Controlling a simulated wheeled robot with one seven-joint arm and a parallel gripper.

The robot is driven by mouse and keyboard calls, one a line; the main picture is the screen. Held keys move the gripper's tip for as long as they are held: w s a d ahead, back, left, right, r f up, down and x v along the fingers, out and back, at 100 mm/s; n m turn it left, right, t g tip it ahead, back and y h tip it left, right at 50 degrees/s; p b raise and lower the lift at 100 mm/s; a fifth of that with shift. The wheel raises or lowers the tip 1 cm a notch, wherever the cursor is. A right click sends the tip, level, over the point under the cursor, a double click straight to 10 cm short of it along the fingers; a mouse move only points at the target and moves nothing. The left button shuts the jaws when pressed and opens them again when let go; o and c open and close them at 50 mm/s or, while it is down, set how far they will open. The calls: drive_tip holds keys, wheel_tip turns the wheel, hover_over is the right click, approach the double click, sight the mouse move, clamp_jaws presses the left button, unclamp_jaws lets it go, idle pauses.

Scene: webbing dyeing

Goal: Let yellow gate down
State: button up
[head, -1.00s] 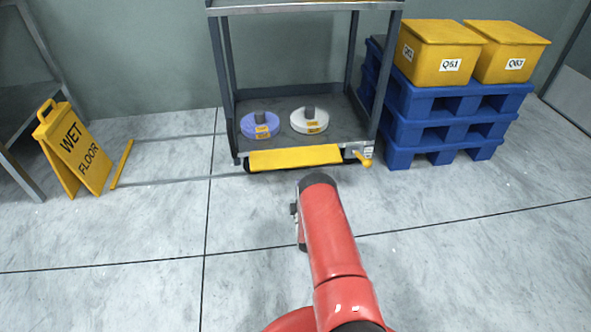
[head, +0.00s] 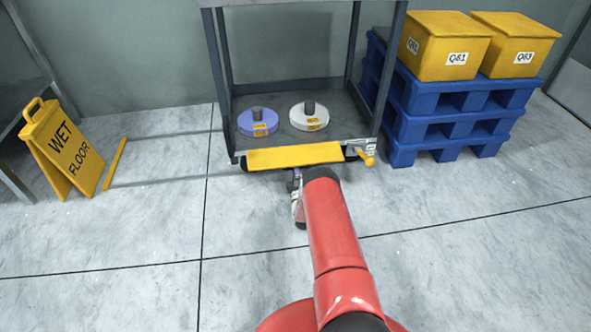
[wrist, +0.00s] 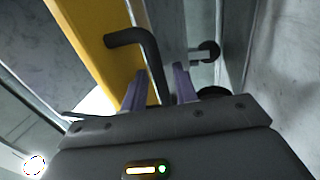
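The yellow gate (head: 295,156) is a long panel along the front edge of the grey cart's lower shelf. In the wrist view the gate (wrist: 95,40) fills the upper left, with a bent black handle (wrist: 140,45) on it. My gripper (wrist: 158,88) is open, its two purple fingers apart on either side of the handle's lower end; whether either touches it I cannot tell. In the head view my gripper (head: 297,178) is just below the gate's front, partly hidden by my red arm. A yellow knobbed lever (head: 367,158) sits at the gate's right end.
A purple reel (head: 250,124) and a white reel (head: 300,122) lie on the lower shelf (head: 275,142). Blue pallets (head: 408,130) with yellow bins (head: 440,58) stand right. A wet floor sign (head: 60,150) stands left. The foreground floor is mostly clear.

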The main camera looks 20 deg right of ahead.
drive_tip(key=shift+w+d+r, duration=0.1)
drive_tip(key=shift+w, duration=0.15)
clamp_jaws()
